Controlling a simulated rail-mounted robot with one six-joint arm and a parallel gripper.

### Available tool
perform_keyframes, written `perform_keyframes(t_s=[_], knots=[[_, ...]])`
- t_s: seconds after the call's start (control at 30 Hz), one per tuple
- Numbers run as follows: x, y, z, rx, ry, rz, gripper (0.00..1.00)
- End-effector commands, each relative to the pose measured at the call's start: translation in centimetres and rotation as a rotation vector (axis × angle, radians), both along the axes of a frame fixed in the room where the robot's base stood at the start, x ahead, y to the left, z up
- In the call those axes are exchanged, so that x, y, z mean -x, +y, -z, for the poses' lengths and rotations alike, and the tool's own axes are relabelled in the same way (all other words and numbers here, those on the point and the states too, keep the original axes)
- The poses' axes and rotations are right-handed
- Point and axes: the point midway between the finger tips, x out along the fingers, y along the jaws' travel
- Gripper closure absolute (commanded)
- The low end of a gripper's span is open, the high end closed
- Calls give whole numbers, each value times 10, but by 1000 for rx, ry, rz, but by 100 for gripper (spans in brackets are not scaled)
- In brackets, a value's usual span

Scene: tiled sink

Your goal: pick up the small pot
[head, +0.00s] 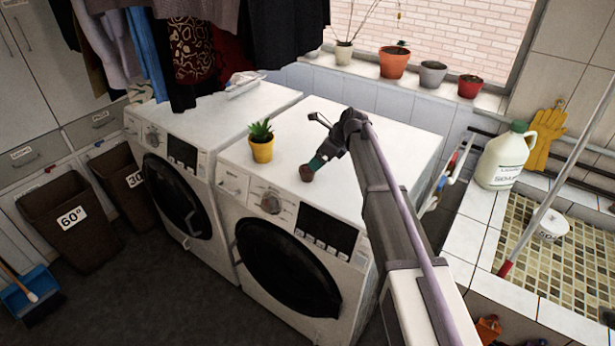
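More pots stand on the windowsill: an orange one (393,65), a grey one (432,74) and a red one (470,87). Clothes (190,45) hang over the left machine. A white jug (503,158) stands beside the tiled sink. The machine top around the yellow pot is clear.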

Motion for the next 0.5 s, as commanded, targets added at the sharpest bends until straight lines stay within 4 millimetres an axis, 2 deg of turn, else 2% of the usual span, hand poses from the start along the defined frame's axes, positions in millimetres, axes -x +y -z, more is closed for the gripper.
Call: perform_keyframes(t_s=[0.03,0.1,0.3,0.5], knots=[[-3,6,21,0,-1,-2,8],[-5,13,31,1,-1,-3,8],[-7,18,33,2,0,-2,8],[-14,34,67,3,-1,-3,8]])
